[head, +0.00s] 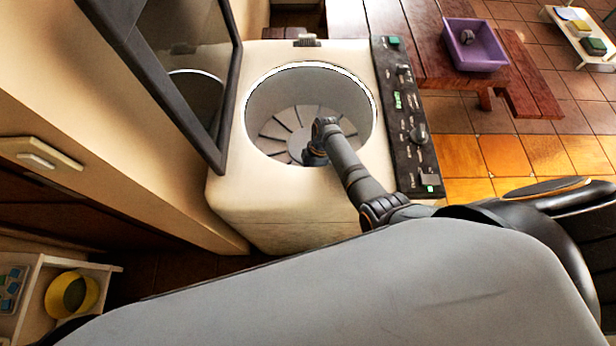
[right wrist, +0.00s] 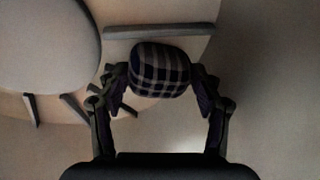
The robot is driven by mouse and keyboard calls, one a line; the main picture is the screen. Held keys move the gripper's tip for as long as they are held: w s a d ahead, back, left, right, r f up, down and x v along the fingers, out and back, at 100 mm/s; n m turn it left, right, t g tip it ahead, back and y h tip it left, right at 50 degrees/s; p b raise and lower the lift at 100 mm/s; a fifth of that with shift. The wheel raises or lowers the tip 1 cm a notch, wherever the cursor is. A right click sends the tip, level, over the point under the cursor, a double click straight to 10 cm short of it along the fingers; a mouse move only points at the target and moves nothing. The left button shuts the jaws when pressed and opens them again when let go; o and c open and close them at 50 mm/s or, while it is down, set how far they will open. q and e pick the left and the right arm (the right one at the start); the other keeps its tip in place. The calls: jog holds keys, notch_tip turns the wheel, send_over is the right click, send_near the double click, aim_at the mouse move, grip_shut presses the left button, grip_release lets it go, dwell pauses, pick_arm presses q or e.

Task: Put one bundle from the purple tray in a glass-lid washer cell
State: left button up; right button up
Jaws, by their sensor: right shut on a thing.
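The washer (head: 290,215) stands in the middle of the head view, its framed glass lid (head: 188,45) raised on the left and its round drum (head: 345,95) open. My right arm reaches down into the drum. In the right wrist view my right gripper (right wrist: 158,80) is shut on a dark plaid bundle (right wrist: 159,68), held between its two fingers inside the drum, over the finned bottom. I cannot tell whether the bundle touches the bottom. In the head view the bundle is hidden. The purple tray (head: 482,53) sits at upper right with a dark bundle (head: 467,37) in it. My left gripper is not in view.
A black control panel (head: 408,120) with knobs runs along the washer's right side. The purple tray is on a reddish wooden bench (head: 430,55). A low white shelf (head: 590,45) stands far right. A yellow round container (head: 72,295) is at lower left.

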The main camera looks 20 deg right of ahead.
jog(key=shift+a+r, duration=0.1)
jog(key=shift+s, duration=0.1)
jog(key=o, duration=1.2)
jog(key=shift+d, duration=0.25)
jog(key=shift+a, duration=0.1)
jog(key=v, duration=1.2)
